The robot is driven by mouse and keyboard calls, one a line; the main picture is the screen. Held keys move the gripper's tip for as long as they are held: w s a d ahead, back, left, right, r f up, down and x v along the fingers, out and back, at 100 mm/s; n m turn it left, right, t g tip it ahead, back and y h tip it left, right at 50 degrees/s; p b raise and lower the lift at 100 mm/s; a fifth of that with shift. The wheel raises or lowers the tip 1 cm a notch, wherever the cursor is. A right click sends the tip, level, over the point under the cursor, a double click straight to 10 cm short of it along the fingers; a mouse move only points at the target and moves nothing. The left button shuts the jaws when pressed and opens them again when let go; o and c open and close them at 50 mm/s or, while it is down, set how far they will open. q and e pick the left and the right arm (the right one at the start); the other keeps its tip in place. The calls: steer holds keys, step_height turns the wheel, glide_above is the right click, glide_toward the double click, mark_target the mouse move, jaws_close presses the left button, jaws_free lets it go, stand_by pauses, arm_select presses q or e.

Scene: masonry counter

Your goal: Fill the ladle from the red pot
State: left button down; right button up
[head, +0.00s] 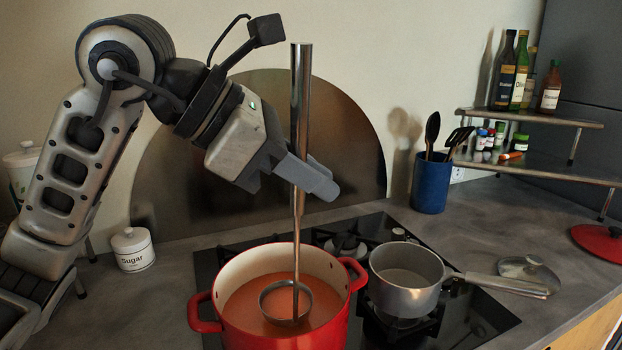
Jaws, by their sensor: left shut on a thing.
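A red pot (284,338) stands on the stove in the lower middle and holds an orange-red liquid (240,300). A steel ladle (301,100) stands nearly upright, its bowl (284,316) down inside the pot at the liquid's surface. I cannot tell how much liquid is in the bowl. My left gripper (315,180) is shut on the ladle's handle, well above the pot's rim. My right gripper is not in view.
A grey saucepan (403,297) stands on the black stove (480,318) right of the pot, its handle pointing right. A glass lid (530,270), blue utensil holder (431,186), bottle shelf (540,117) and red lid (600,241) are farther right. A sugar jar (133,250) is left.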

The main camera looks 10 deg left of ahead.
arm_select(q)
step_height(320, 180, up, 11)
stand_by(1.3)
